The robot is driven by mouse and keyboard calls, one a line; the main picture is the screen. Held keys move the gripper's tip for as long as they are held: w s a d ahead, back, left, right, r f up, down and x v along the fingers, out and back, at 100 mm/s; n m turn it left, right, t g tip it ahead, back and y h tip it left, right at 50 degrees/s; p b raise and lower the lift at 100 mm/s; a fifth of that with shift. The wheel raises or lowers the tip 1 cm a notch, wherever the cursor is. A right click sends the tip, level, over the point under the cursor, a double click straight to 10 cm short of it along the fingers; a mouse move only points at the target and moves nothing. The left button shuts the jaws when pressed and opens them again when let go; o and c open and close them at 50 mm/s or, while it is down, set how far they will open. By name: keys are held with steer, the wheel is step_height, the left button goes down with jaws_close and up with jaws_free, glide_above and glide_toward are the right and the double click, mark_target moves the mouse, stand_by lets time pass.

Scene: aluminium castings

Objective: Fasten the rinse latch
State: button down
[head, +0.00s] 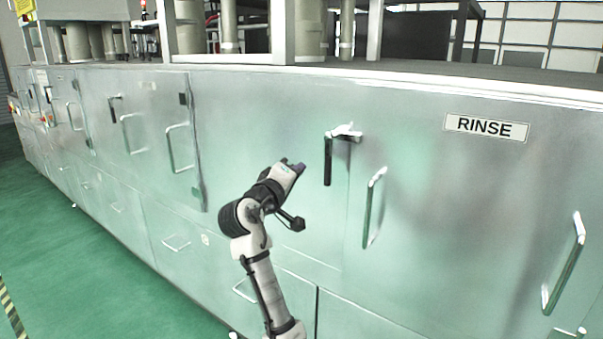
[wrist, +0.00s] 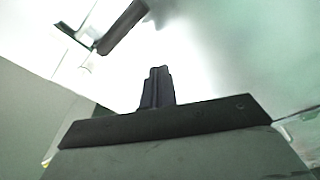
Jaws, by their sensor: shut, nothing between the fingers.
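The rinse latch (head: 328,160) is a black handle on a silver bracket, on the steel panel left of the RINSE label (head: 486,127). In the head view its handle hangs straight down and the bracket reaches across the panel seam. In the wrist view the dark latch handle (wrist: 122,28) and its silver bracket show at the upper left. My gripper (head: 299,165) is left of the handle's lower part, apart from it in the picture. In the wrist view its fingers (wrist: 157,86) are together and empty.
A vertical silver pull handle (head: 373,208) is right of the latch, and another (head: 564,262) is at the far right. More doors and handles run along the left. Green floor (head: 85,270) lies open at the lower left.

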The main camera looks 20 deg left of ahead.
steer(key=d+b+v, duration=0.1)
steer(key=v, duration=0.6)
steer(key=shift+s+a+r+b, duration=0.15)
steer(key=shift+s+r+b, duration=0.1)
steer(key=shift+b, duration=0.05)
